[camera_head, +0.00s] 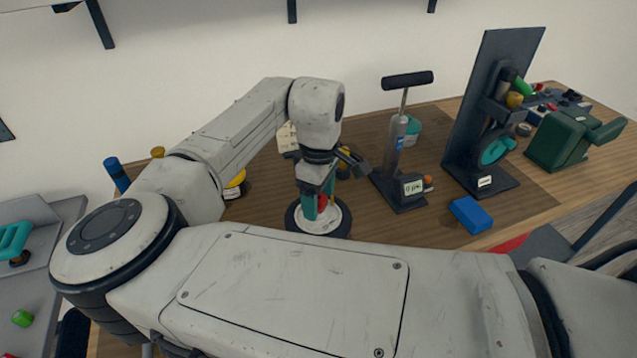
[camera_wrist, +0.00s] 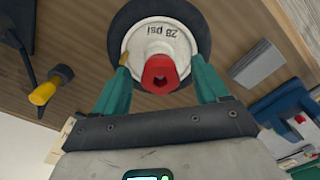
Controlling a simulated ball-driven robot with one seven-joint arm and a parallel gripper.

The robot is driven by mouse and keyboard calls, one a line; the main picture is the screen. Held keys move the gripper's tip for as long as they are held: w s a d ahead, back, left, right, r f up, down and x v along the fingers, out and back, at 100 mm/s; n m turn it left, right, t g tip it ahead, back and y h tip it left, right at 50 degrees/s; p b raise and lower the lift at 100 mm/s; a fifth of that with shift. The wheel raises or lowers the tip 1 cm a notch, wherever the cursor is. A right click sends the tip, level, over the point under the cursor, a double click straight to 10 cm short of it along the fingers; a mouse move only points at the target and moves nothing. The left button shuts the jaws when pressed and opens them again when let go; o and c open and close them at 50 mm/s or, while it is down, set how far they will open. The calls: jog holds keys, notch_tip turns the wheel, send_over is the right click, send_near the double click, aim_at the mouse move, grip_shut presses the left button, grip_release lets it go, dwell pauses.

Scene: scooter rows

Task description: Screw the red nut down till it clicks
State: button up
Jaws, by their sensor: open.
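The red nut (camera_wrist: 160,74) sits on the white hub of a black-tyred wheel marked "28 psi" (camera_wrist: 158,36), which lies flat on the bench. My gripper (camera_wrist: 160,82) is open, with one teal finger on each side of the nut and gaps visible between. In the head view my gripper (camera_head: 319,200) points down over the wheel (camera_head: 318,218), and its fingers partly hide the nut (camera_head: 323,201). I cannot tell how far the nut is seated.
A pump with a T-handle (camera_head: 398,140) stands right of the wheel, with a blue block (camera_head: 470,215) near the front edge. A dark upright stand (camera_head: 490,110) and a green machine (camera_head: 572,138) are farther right. A yellow-handled tool (camera_wrist: 45,92) lies left in the wrist view.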

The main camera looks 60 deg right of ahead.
jog(key=shift+f, duration=0.1)
jog(key=shift+c, duration=0.4)
jog(key=c, duration=1.1)
jog(key=shift+o, duration=0.2)
jog(key=m+p, duration=0.1)
jog(key=m, duration=0.4)
jog(key=shift+p, duration=0.35)
jog(key=m, duration=0.6)
jog(key=shift+p, duration=0.4)
jog(key=m, duration=0.6)
jog(key=shift+d, duration=0.1)
jog(key=m, duration=0.5)
jog(key=shift+s, duration=0.1)
jog(key=o, duration=0.9)
jog(key=shift+s+d, duration=0.1)
jog(key=shift+d, duration=0.15)
jog(key=shift+o, duration=1.1)
jog(key=shift+a, duration=0.2)
jog(key=shift+w, duration=0.2)
